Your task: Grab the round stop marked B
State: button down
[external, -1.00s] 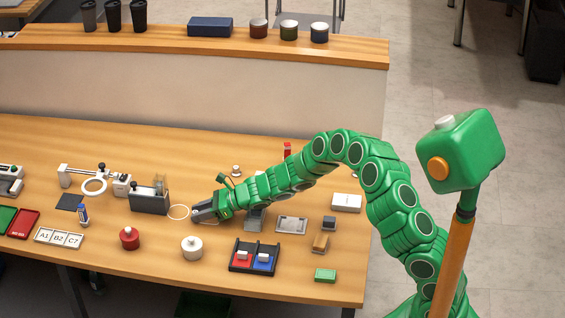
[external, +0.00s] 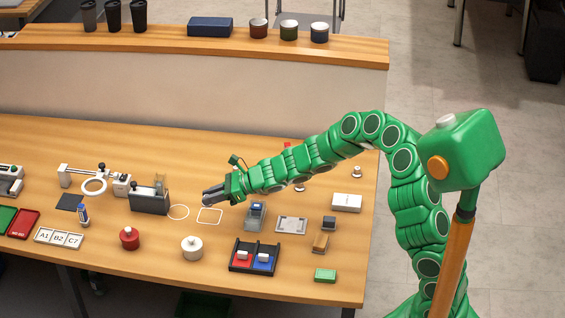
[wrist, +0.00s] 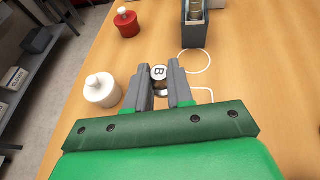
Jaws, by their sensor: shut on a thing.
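The round stop marked B (wrist: 159,73) is a small pale disc with a dark letter B on its top face. In the wrist view it sits between the two grey fingers of my gripper (wrist: 160,77), which is shut on it. In the external view my gripper (external: 212,194) is above the table near a white rounded-square outline (external: 210,216). The stop cannot be made out there, as the fingers hide it.
A white knobbed pot (external: 192,248) and a red one (external: 129,239) stand near the front. A dark grey box (external: 150,201) is left of a white ring outline (external: 178,212). A divided black tray (external: 253,245) and small blocks lie to the right.

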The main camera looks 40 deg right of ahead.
jog(key=s+d+r, duration=0.3)
jog(key=s+r, duration=0.1)
jog(key=s, duration=0.4)
